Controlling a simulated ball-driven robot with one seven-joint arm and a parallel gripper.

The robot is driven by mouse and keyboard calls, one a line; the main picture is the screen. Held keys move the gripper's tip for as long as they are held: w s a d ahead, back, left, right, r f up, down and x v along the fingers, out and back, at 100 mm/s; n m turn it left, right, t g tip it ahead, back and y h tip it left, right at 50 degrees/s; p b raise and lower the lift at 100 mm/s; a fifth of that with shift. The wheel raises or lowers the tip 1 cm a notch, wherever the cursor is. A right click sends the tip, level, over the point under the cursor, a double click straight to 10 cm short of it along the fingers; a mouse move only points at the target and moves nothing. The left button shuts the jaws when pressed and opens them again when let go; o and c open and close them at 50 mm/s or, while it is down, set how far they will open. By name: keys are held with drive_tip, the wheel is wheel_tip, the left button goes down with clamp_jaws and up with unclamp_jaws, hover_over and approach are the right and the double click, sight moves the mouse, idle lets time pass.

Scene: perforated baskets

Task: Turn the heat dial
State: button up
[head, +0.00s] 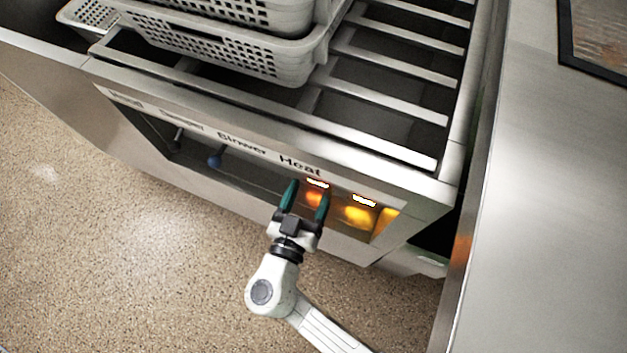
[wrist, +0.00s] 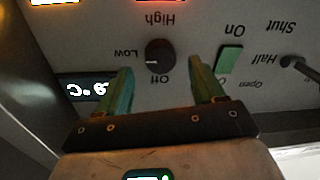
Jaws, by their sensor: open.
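The heat dial (wrist: 160,54) is a round black knob on a grey panel in the wrist view, with the words High, Low and Off around it. The panel's lettering shows upside down there. My gripper (wrist: 161,66) is open, with one green finger to each side of the dial in the picture and nothing held. I cannot tell whether the fingers touch the dial. In the head view my gripper (head: 306,198) is at the front of the metal unit, below the word Heat (head: 300,166). I cannot make out the dial in that view.
A green switch (wrist: 229,60) marked On and a lever (wrist: 302,70) marked Shut, Half and Open are right of the dial in the wrist view. A lit display (wrist: 86,90) is to its left. White perforated baskets (head: 290,62) stand on the unit's slatted top (head: 372,95).

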drive_tip(key=shift+x, duration=1.45)
drive_tip(key=c, duration=1.1)
